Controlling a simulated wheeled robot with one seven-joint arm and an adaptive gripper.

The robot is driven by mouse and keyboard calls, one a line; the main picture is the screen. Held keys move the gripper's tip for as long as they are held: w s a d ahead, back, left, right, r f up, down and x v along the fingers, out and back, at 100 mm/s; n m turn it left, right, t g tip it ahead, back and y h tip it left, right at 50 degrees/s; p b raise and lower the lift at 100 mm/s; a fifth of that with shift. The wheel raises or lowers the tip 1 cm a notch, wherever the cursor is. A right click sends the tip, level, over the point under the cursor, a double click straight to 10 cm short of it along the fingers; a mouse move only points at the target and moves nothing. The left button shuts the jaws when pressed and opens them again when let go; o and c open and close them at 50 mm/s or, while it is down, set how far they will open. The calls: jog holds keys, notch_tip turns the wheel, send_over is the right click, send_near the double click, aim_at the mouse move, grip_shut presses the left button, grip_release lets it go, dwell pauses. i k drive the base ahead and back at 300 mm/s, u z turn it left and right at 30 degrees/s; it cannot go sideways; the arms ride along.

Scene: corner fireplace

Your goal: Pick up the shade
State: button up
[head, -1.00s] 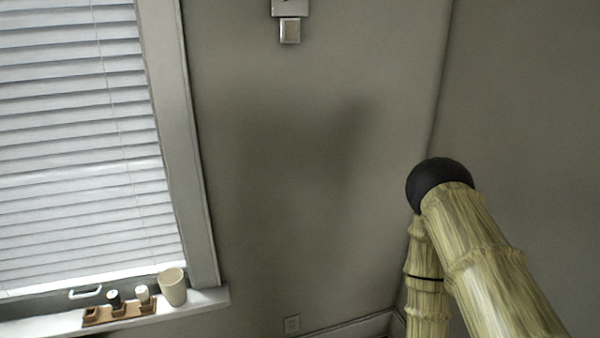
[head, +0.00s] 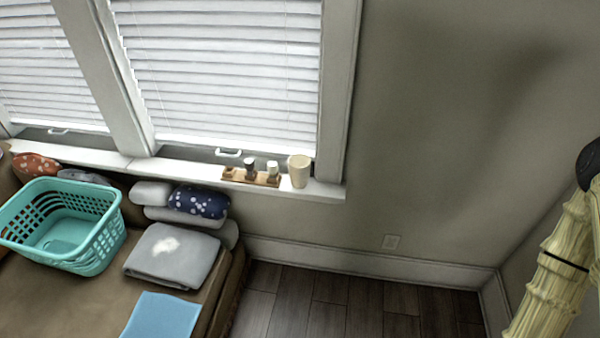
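No lampshade shows clearly in the head view. The white slatted window shades hang down over both panes, the right one (head: 225,75) and the left one (head: 45,65). A cream tapered cup-like piece (head: 299,172) stands upright on the right end of the window sill; I cannot tell whether it is the shade. My gripper is not in view.
A wooden tray (head: 240,178) with small dark and white items stands beside the cream piece. A brown sofa (head: 85,295) holds a teal basket (head: 98,255), cushions, a folded grey blanket (head: 172,255) and a blue cloth (head: 160,318). A bamboo-like pole (head: 548,290) stands right. Dark floor (head: 345,305) is bare.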

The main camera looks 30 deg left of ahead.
aim_at(299, 164)
jog(key=k, duration=1.15)
jog(key=u, duration=0.9)
jog(key=i, duration=1.05)
jog(key=u, duration=0.25)
